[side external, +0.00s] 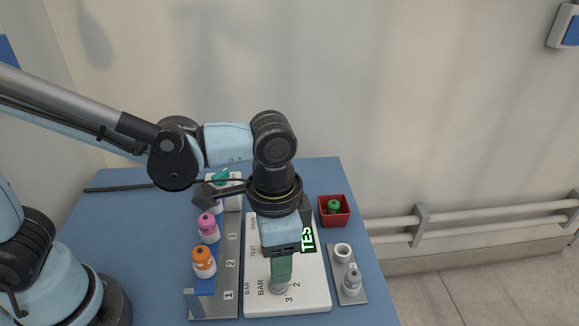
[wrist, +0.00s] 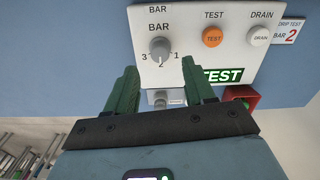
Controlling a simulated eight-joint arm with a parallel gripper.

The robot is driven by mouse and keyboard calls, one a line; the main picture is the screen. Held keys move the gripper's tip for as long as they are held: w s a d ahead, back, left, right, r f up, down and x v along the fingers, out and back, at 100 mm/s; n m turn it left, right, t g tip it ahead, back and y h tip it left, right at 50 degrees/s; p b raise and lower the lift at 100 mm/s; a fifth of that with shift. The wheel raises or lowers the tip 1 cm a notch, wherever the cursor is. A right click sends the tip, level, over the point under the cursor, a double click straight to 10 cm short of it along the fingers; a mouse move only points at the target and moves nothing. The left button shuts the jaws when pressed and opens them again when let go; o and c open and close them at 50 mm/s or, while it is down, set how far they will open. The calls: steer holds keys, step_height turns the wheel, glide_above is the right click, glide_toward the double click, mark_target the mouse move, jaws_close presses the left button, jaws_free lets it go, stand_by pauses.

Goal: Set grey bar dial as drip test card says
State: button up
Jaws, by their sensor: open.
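The grey bar dial (wrist: 160,48) is on a white panel (wrist: 190,12), with marks 3, 2 and 1 around its lower side in the wrist view. Its pointer seems to face down, near the 2. In the side view my gripper (side external: 281,280) is right over the dial (side external: 279,287); contact cannot be told.
The panel has an orange TEST button (wrist: 211,37), a white DRAIN button (wrist: 260,36) and a lit green TEST sign (side external: 307,239). To its left is a numbered rack (side external: 229,290) with coloured bottles; to its right, a red bin (side external: 325,222) and a small grey tray (side external: 344,300).

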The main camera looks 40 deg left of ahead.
mark_target(278, 289)
step_height(278, 289, up, 7)
stand_by(0.4)
steer(key=shift+f, duration=6.1)
